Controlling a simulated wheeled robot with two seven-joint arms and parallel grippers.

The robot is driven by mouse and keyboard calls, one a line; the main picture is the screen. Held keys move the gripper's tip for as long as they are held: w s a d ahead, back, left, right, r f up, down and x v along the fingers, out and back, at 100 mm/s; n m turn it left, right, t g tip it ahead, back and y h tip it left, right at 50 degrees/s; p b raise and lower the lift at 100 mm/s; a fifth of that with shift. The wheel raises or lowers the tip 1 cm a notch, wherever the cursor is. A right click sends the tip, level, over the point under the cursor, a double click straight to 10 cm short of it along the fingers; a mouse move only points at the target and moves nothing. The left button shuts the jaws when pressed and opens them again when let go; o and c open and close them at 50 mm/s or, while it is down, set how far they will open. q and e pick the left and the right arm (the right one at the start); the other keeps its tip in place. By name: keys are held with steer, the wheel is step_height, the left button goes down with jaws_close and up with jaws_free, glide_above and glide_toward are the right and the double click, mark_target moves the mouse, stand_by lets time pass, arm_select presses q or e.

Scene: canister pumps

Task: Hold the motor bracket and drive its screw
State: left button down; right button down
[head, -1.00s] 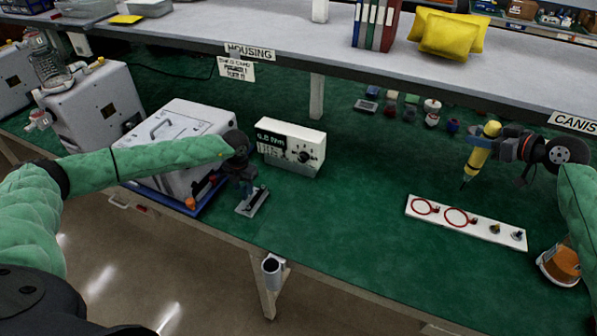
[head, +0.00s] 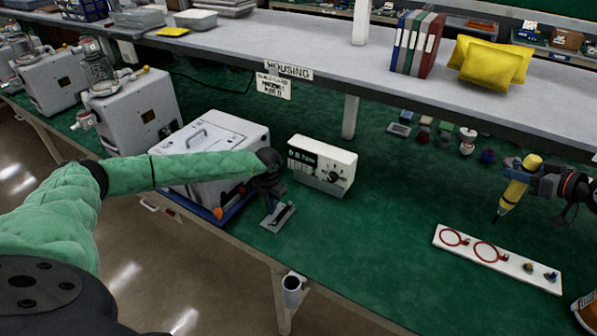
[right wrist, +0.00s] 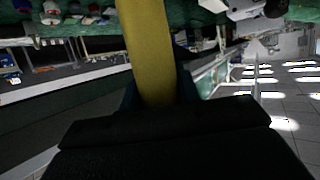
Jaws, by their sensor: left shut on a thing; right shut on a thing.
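My left gripper (head: 271,188) is at the front edge of the green bench mat, to the right of a white housing (head: 213,158). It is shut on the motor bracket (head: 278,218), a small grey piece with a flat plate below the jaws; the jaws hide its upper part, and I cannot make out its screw. My right gripper (head: 528,182) is shut on a yellow electric screwdriver (head: 512,196), its dark tip pointing down above the mat. The yellow body also fills the middle of the right wrist view (right wrist: 148,50).
A white torque box (head: 322,166) with a dial stands behind the bracket. A white strip (head: 497,258) with red rings and small parts lies at right. A shelf (head: 380,82) overhangs the back. The mat between strip and bracket is clear.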

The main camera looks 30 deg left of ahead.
arm_select(q)
steer(key=c, duration=1.3)
jaws_free()
steer(key=shift+r, duration=0.15)
